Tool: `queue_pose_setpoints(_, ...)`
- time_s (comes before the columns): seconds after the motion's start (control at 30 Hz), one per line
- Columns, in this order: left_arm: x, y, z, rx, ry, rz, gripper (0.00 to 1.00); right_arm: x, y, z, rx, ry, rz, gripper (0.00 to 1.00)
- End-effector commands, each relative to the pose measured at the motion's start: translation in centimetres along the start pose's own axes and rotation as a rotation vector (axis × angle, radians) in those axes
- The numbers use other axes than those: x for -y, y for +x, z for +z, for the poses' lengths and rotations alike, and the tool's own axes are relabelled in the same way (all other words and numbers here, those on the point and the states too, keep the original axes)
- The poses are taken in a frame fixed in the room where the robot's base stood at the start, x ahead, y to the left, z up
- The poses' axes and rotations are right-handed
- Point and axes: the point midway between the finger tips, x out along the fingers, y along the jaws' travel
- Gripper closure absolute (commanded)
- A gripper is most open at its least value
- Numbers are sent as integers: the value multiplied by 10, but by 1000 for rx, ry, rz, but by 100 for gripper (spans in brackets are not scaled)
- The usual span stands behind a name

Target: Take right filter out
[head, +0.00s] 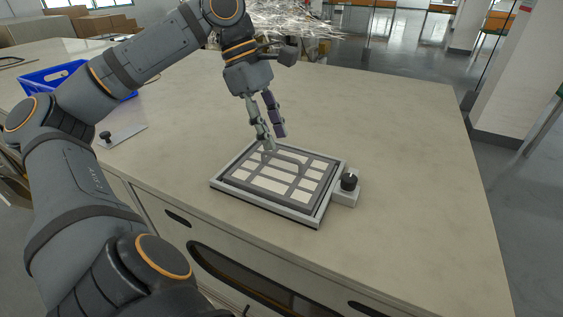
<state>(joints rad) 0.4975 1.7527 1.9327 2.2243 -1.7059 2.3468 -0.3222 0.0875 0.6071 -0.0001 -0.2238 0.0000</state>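A flat filter panel (262,184) with a dark grid frame and pale cells lies in a light grey tray-like frame (317,217) on the table. A dark bar that looks like a handle (297,160) rises over its far part. A black knob (348,181) on a small grey block sits at the frame's right side. My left gripper (274,142) points down at the panel's far edge, its two fingers apart with nothing visible between them. One fingertip appears very near the handle; I cannot tell if it touches. My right gripper is not in view.
The pale table (400,130) is clear to the right and behind the frame. A blue crate (52,75) and a flat plate (128,134) with a black knob (105,136) are at the left, near my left arm. A tangled shiny heap (290,15) stands beyond the table.

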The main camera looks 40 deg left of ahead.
Motion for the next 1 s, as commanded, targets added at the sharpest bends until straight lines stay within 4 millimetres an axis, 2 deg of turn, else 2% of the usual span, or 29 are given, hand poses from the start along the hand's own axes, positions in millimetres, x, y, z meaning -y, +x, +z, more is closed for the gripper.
queue_pose_setpoints(0.03, 0, 9, -1, 1, 2, -2, 65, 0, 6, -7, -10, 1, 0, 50)
queue_pose_setpoints(0.2, 0, 12, -1, 0, 0, 0, 65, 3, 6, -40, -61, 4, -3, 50)
queue_pose_setpoints(0.27, 0, 19, -2, 0, 0, 0, 65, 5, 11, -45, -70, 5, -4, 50)
queue_pose_setpoints(0.37, 1, 37, -5, 2, 3, -1, 65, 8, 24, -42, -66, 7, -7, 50)
queue_pose_setpoints(0.5, 1, 59, -6, 0, 2, -2, 65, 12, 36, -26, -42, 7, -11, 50)
queue_pose_setpoints(0.6, 1, 62, -5, -1, 1, 0, 65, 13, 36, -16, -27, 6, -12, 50)
queue_pose_setpoints(0.73, 1, 61, -4, -1, 0, 0, 65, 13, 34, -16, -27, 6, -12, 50)
queue_pose_setpoints(0.77, 1, 61, -4, -1, 1, 0, 66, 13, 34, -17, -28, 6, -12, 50)
queue_pose_setpoints(1.0, 1, 61, -4, -1, 1, 0, 99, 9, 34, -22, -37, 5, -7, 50)
